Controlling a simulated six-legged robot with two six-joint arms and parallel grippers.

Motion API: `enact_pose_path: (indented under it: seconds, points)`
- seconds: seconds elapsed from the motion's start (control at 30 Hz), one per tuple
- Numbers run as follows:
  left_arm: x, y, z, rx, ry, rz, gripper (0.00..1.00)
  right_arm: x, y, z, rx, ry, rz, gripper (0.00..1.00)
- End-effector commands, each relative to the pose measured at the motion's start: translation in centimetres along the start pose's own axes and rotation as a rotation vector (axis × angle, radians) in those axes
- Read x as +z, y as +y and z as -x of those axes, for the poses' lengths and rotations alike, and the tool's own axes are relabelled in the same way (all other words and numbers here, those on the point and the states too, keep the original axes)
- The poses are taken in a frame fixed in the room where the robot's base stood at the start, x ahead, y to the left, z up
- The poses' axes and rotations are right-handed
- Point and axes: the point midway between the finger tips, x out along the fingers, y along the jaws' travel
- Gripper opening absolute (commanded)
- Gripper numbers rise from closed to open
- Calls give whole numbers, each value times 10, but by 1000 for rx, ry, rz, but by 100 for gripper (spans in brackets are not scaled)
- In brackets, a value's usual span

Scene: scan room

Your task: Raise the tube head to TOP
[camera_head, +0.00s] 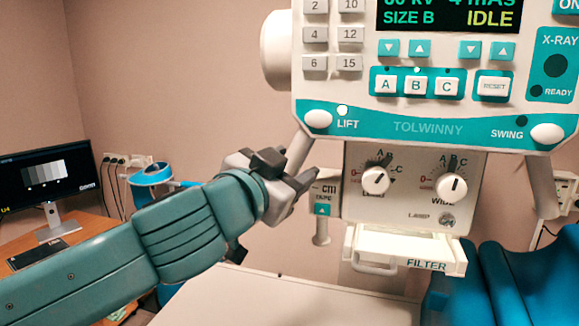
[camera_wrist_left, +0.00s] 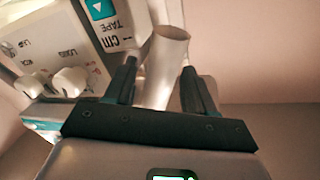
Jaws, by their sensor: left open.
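The tube head (camera_head: 430,128) is a white and teal unit at the upper right of the head view, with a display, buttons and two knobs. A round white LIFT button (camera_head: 318,118) sits at its lower left, with a lit lamp above it. A white handle bar (camera_head: 299,150) slants down from the panel's left underside. My left gripper (camera_head: 297,168) is open at this bar. In the left wrist view its two dark fingers (camera_wrist_left: 159,68) stand either side of the white bar (camera_wrist_left: 166,48); contact cannot be told. My right gripper is out of view.
A TAPE holder (camera_head: 322,205) hangs just right of my left gripper. A FILTER tray (camera_head: 405,250) is under the collimator knobs. A pale table top (camera_head: 270,300) lies below. A monitor (camera_head: 45,172) stands on a desk at left; a blue chair (camera_head: 525,280) is at right.

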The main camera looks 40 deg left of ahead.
Motion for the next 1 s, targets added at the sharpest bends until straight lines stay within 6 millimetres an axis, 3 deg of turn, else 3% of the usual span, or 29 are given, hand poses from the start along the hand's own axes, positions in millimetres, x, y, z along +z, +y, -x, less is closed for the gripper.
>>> enact_pose_path:
  seconds: [0.03,0.17,0.2,0.37,0.53,1.0]
  points:
    - [0,0,0,0,0,0,48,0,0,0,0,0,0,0]
    - [0,0,0,0,0,0,5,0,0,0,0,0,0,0]
    - [0,0,0,0,0,0,0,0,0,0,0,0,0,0]
    - [-3,-1,0,0,1,0,0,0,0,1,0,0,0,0]
    - [-22,-10,0,-3,3,3,0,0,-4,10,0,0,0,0]
    - [-128,-55,-1,-2,6,1,0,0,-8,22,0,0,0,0]
